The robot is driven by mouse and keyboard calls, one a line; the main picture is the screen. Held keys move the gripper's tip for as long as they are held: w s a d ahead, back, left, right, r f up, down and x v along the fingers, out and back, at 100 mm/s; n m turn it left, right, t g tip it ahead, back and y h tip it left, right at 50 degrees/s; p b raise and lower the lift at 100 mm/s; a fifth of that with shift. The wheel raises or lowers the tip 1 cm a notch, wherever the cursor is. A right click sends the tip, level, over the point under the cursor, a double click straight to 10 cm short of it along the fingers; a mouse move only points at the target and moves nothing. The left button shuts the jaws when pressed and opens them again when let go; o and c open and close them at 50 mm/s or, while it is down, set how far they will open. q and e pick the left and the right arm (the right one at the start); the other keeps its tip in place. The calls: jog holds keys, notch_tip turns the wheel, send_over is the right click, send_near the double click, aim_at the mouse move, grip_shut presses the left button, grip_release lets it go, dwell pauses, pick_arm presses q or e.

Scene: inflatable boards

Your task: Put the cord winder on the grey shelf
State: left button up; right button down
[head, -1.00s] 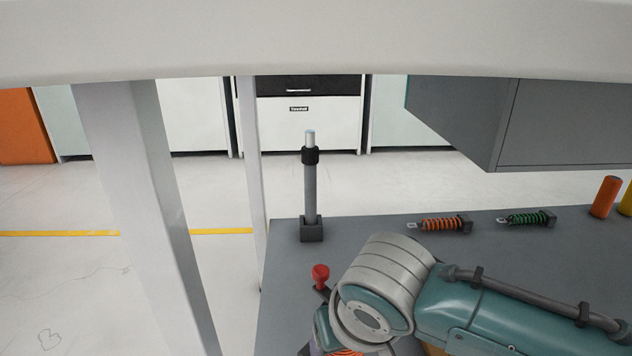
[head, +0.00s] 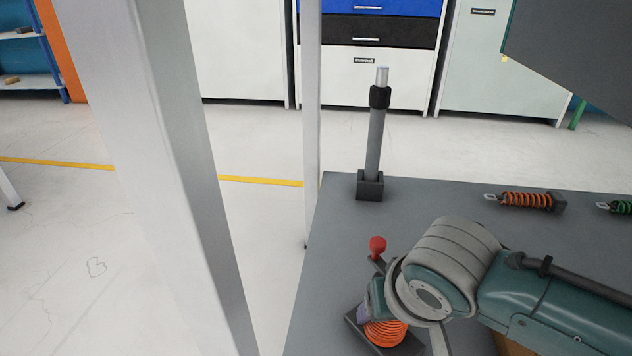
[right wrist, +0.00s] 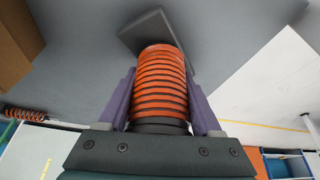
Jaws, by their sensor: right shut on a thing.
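The cord winder, an orange coil on a dark square end plate (head: 385,333), is held in my right gripper (head: 374,312). In the right wrist view the ribbed orange coil (right wrist: 160,85) sits between the two purple fingers of the gripper (right wrist: 160,100), with its dark plate at the far end. The gripper is shut on it, above or near the grey surface (head: 330,260); contact cannot be told. A separate grey shelf cannot be told for certain from this grey surface. My left gripper is not in view.
A metal post (head: 374,140) stands at the surface's far left corner. A red knob (head: 377,245) shows beside my right gripper. An orange coil (head: 527,200) and a green coil (head: 620,207) lie at the back. A white upright (head: 170,150) stands left. A grey cabinet (head: 580,50) overhangs upper right.

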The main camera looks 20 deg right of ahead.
jog(key=shift+f, duration=0.6)
jog(key=shift+r, duration=0.15)
jog(key=shift+f, duration=0.2)
jog(key=shift+c, duration=0.2)
grip_release()
pick_arm(q)
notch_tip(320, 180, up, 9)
jog(key=p, duration=0.9)
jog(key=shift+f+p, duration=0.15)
jog(key=shift+p, duration=0.15)
pick_arm(e)
jog(key=v, duration=1.2)
jog(key=shift+r, duration=0.2)
jog(key=shift+w, duration=0.1)
